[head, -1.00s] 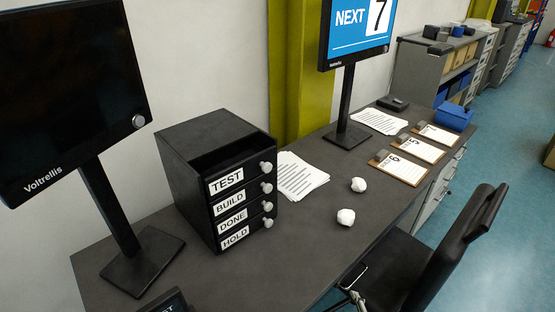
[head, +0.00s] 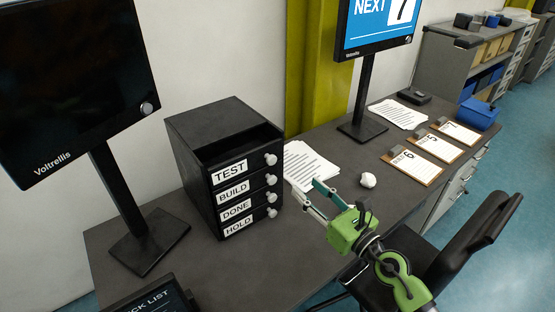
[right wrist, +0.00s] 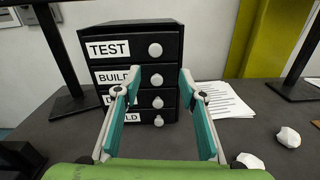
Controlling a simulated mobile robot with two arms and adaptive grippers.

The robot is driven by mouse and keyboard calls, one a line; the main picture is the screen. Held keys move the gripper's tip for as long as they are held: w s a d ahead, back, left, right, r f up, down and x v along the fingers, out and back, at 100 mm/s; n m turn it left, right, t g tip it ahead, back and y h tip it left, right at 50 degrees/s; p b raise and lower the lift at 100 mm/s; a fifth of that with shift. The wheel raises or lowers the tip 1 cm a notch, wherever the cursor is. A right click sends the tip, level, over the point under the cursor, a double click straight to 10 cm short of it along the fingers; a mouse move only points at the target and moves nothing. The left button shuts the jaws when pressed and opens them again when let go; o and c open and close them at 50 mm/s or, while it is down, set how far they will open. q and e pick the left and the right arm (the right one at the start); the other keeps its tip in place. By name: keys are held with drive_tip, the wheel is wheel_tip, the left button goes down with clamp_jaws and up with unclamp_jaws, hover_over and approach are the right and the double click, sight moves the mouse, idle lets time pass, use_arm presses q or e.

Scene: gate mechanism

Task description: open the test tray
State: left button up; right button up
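The black drawer unit (head: 222,165) stands on the dark desk, with trays labelled TEST, BUILD, DONE and HOLD from top to bottom. The TEST tray (head: 230,171) is the top one; its white round knob (head: 270,159) is at the right of its front. In the right wrist view the TEST tray (right wrist: 125,48) and its knob (right wrist: 155,50) show beyond the fingers. My right gripper (head: 308,195) is open and empty, in front and to the right of the unit, apart from the knobs. In the right wrist view its fingers (right wrist: 158,90) spread wide. My left gripper is not in view.
A monitor on a stand (head: 130,222) is left of the unit. Papers (head: 307,166) and a crumpled white ball (head: 368,180) lie to the right. A second monitor (head: 375,30) and clipboards (head: 412,166) are farther right. A black chair (head: 470,245) stands at the desk's front.

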sight(273, 161)
drive_tip(key=shift+n, duration=0.7)
drive_tip(key=x, duration=1.4)
drive_tip(key=shift+s+a+f+b, duration=0.1)
drive_tip(key=shift+s+a+b, duration=0.15)
drive_tip(key=shift+a, duration=0.2)
clamp_jaws()
